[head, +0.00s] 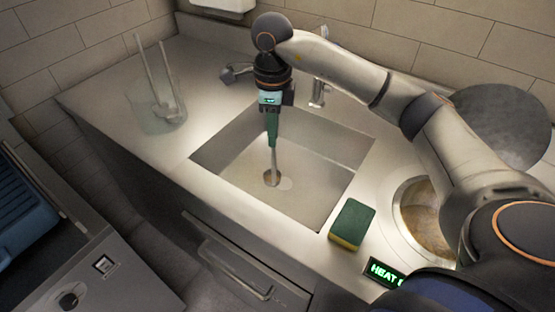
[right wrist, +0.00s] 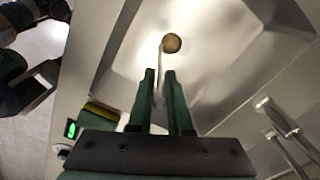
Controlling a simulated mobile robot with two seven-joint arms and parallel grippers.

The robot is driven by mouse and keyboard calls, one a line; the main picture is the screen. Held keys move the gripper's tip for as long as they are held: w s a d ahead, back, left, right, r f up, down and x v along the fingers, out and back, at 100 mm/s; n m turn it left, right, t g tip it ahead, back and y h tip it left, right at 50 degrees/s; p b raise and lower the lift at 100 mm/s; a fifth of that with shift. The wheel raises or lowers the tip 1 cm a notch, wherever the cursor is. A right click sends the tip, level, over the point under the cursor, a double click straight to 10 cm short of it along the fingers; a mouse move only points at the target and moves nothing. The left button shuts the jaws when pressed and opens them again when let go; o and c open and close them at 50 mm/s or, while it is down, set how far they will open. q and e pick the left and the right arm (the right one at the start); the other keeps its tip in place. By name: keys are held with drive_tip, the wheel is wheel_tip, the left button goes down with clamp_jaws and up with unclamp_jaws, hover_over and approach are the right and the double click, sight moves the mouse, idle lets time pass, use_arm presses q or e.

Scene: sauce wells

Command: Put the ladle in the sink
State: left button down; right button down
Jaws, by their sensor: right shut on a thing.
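The ladle (head: 273,160) hangs from my right gripper (head: 272,130), handle up, inside the sink (head: 325,172). Its thin grey handle runs down to a round brownish end low over the basin floor. In the right wrist view the green fingers of the right gripper (right wrist: 162,80) are closed around the handle, and the brownish round end (right wrist: 171,43) shows beyond them against the sink (right wrist: 215,30). I cannot tell whether the ladle touches the basin floor. My left gripper is not in view.
A faucet (head: 318,92) stands behind the sink. A clear container (head: 157,112) with utensils stands at the left. A green and yellow sponge (head: 352,222) lies at the right front, near a round sauce well (head: 408,205) and a lit heat display (head: 383,272).

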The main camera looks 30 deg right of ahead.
wheel_tip(320, 180, down, 7)
idle(0.4)
drive_tip(key=c, duration=0.8)
unclamp_jaws()
drive_tip(key=shift+f, duration=0.1)
drive_tip(key=shift+c, duration=0.2)
wheel_tip(320, 180, up, 12)
drive_tip(key=shift+r, duration=0.2)
